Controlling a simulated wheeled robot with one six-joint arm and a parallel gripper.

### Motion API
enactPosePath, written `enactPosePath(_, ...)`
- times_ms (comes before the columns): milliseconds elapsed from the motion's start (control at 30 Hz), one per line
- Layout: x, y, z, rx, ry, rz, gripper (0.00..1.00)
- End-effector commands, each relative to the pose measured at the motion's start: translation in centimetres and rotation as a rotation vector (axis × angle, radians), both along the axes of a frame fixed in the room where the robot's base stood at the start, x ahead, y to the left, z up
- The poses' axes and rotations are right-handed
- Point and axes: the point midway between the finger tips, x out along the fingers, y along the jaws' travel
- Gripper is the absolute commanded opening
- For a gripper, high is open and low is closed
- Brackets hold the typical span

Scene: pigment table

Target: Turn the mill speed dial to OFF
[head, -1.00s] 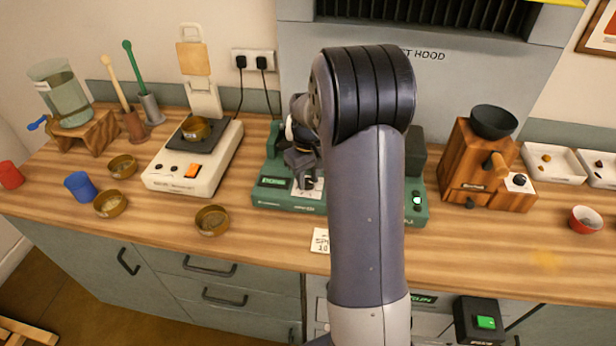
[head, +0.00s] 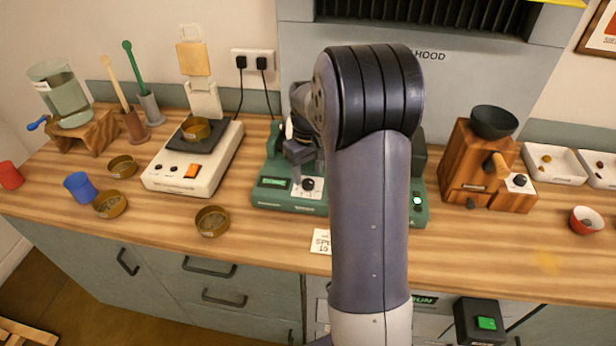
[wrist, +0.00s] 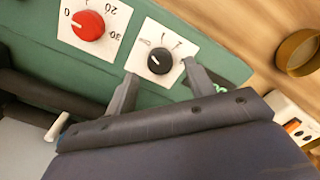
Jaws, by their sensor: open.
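The green machine (head: 270,196) on the bench carries a black dial (head: 308,184) on a white plate at its front. In the head view my gripper (head: 302,154) is above and behind the dial, partly hidden by my arm.
A red dial (wrist: 88,25) marked 0, 20 and 30 sits beside the black one. A card (head: 321,241) lies in front.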

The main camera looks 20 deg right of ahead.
Motion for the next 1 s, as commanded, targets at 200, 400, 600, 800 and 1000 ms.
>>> enactPosePath(200, 0.1, 0.0, 4.6, -0.002, -0.006, 0.000, 0.51)
enactPosePath(400, 0.1, 0.0, 7.4, -0.001, -0.002, 0.000, 0.51)
enactPosePath(600, 0.0, 0.0, 8.2, -0.001, -0.001, 0.000, 0.51)
enactPosePath(800, 0.0, 0.0, 8.2, 0.000, -0.001, 0.000, 0.51)
enactPosePath(1000, 0.0, 0.0, 7.2, 0.001, 0.001, 0.000, 0.51)
